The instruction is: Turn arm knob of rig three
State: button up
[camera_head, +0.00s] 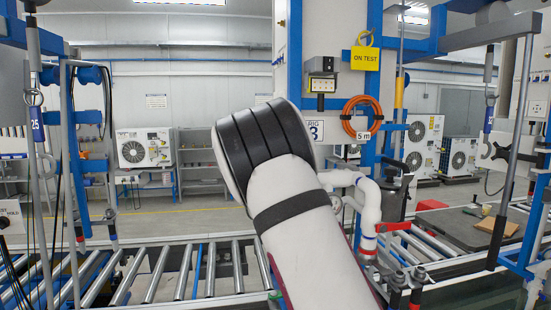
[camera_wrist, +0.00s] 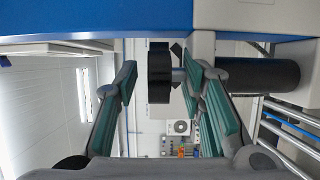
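In the wrist view, a black knob-like cylinder (camera_wrist: 159,72) on a short shaft shows between the fingers of my gripper (camera_wrist: 160,80). I take it for the arm knob, but no label on it is legible. The gripper is open, with its teal pads apart on either side of the black part. A gap shows on the left, while the right fingertip looks closer; contact cannot be told. In the head view, the rig three sign (camera_head: 316,130) is partly covered by my arm. The gripper and knob are hidden there.
A blue beam (camera_wrist: 100,18) crosses above the gripper, and a thick black cylinder (camera_wrist: 262,75) lies to the right. In the head view, a yellow "ON TEST" tag (camera_head: 365,59), an orange coiled hose (camera_head: 361,117) and white piping (camera_head: 369,205) are near my arm. A roller conveyor (camera_head: 155,270) runs below.

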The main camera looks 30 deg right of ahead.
jog(key=v, duration=1.2)
